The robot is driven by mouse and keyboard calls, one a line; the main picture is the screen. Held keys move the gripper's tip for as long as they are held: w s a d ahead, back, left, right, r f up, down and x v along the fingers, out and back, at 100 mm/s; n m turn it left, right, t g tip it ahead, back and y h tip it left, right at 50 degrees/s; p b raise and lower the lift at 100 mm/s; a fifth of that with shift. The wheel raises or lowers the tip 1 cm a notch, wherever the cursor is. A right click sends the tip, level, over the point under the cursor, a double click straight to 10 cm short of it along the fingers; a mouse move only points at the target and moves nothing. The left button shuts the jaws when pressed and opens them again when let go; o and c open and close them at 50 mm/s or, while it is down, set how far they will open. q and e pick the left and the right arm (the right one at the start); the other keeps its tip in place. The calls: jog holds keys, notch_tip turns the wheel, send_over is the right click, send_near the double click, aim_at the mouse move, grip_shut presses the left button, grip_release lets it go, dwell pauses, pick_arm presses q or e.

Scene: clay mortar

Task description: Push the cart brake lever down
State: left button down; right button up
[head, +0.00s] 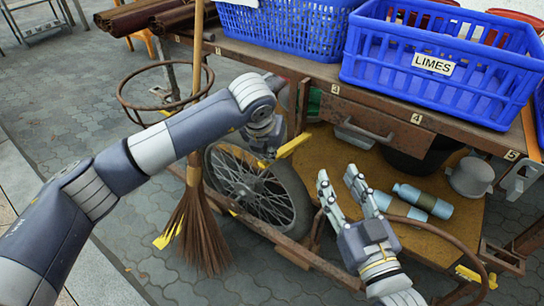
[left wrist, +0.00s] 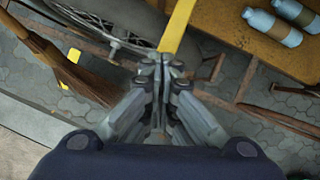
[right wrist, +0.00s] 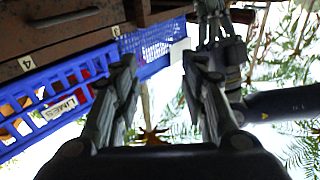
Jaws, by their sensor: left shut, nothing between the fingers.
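A yellow lever (head: 292,146) sticks out beside the cart wheel in the head view; I take it for the brake lever. In the left wrist view the yellow lever (left wrist: 178,32) runs up from just beyond my fingertips. My left gripper (left wrist: 165,62) is shut and empty, its tips close to the lever's lower end; I cannot tell whether they touch. In the head view my left gripper (head: 266,142) is partly hidden by its own wrist, above the wheel. My right gripper (head: 338,182) is open and empty over the cart's lower shelf.
The spoked wheel (head: 262,192) stands below my left gripper, with a broom (head: 197,235) left of it. Blue crates (head: 440,68) sit on the cart top. Bottles (head: 423,201) and a grey pot (head: 470,177) are on the wooden shelf. Paving at left is open.

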pick_arm(q)
jog(key=shift+f, duration=0.2)
pick_arm(e)
jog(key=shift+r+t, duration=0.3)
jog(key=shift+r, duration=0.1)
